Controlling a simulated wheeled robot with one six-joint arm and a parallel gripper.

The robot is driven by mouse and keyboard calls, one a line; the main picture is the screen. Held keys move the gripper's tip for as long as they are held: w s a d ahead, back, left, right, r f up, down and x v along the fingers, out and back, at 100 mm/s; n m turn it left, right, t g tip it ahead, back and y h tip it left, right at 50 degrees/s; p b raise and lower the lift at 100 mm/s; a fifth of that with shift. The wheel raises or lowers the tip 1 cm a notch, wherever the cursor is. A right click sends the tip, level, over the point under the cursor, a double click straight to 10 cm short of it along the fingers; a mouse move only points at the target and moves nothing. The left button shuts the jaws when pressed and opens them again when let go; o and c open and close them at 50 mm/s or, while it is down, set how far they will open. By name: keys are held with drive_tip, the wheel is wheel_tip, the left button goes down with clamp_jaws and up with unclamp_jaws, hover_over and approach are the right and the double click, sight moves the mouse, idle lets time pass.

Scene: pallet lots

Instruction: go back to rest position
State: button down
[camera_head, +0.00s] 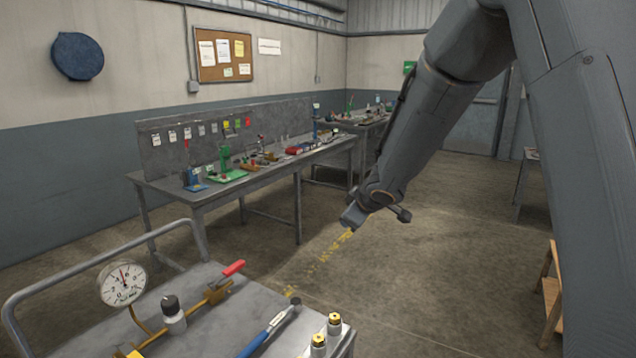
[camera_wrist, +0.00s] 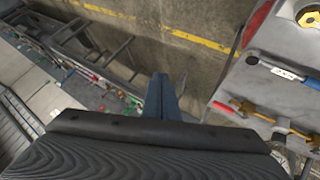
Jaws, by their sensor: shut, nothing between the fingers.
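My gripper (camera_wrist: 163,97) shows in the wrist view with its fingers together and nothing between them. In the head view my arm reaches down from the upper right, and its lower end hangs in the air above the floor, beyond the near cart. The gripper fingers are not clearly seen in the head view. The near cart (camera_head: 205,290) is below and to the left of the arm's end, apart from it.
The cart carries a pressure gauge (camera_head: 122,283), a red-handled valve (camera_head: 217,284), a blue-handled tool (camera_head: 268,330) and brass-topped fittings (camera_head: 334,323). A long workbench (camera_head: 170,181) with small parts stands along the left wall. Floor in the middle (camera_head: 420,270) is clear.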

drive_tip(key=s+d+f+m+g+h, duration=0.1)
drive_tip(key=s+d+f+m+h, duration=0.1)
drive_tip(key=s+d+m, duration=0.35)
drive_tip(key=s+d+f+m+g, duration=0.1)
drive_tip(key=s+d+m+g, duration=0.1)
drive_tip(key=s, duration=0.7)
drive_tip(key=s+d+f+m+g, duration=0.1)
drive_tip(key=s+d+f+g, duration=0.1)
drive_tip(key=s, duration=0.8)
drive_tip(key=s+d+f+m+g, duration=0.1)
drive_tip(key=s+d+m+g, duration=0.1)
drive_tip(key=s, duration=0.7)
drive_tip(key=shift+s+f+m+g+h, duration=0.25)
drive_tip(key=shift+f+m+g+h, duration=0.05)
drive_tip(key=shift+f+m+h, duration=0.1)
